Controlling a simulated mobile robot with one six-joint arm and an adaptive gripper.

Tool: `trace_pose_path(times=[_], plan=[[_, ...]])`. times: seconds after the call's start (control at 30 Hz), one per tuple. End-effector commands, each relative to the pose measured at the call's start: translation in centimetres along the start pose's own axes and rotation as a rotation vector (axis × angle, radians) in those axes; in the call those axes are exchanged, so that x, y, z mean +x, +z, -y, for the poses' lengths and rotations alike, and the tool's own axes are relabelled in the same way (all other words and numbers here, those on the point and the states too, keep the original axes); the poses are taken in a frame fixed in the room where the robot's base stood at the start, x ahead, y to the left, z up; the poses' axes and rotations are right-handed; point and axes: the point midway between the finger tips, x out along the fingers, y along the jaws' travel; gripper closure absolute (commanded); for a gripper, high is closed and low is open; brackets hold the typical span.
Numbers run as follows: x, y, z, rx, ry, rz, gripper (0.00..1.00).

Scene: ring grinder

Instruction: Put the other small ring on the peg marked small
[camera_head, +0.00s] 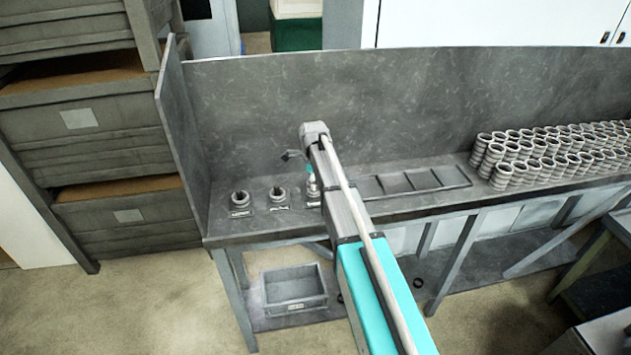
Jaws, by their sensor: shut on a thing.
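Three short pegs stand in a row on the left end of the grey bench: a left peg (240,198), a middle peg (278,194) and a right peg (312,188). Each has a small label in front, too small to read. Rings appear to sit around the left and middle pegs. My gripper (308,170) is at the right peg, mostly hidden behind my arm's end; a dark part shows to its left. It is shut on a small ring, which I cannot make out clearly. Whether that ring touches the peg cannot be told.
A shallow divided tray (415,181) lies right of my arm. Many stacked metal rings (545,155) fill the bench's right side. A grey bin (295,287) stands on the lower shelf. Bench walls (300,100) rise behind and at left. Drawers (90,125) stand at far left.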

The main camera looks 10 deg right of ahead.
Motion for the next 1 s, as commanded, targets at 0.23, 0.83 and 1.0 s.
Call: trace_pose_path(times=[0.23,0.83,1.0], plan=[[0.00,0.03,0.00,0.000,0.000,0.000,0.84],[0.73,0.05,-0.01,-0.001,0.000,0.000,0.84],[0.97,0.06,-0.01,-0.001,0.000,0.000,0.84]])
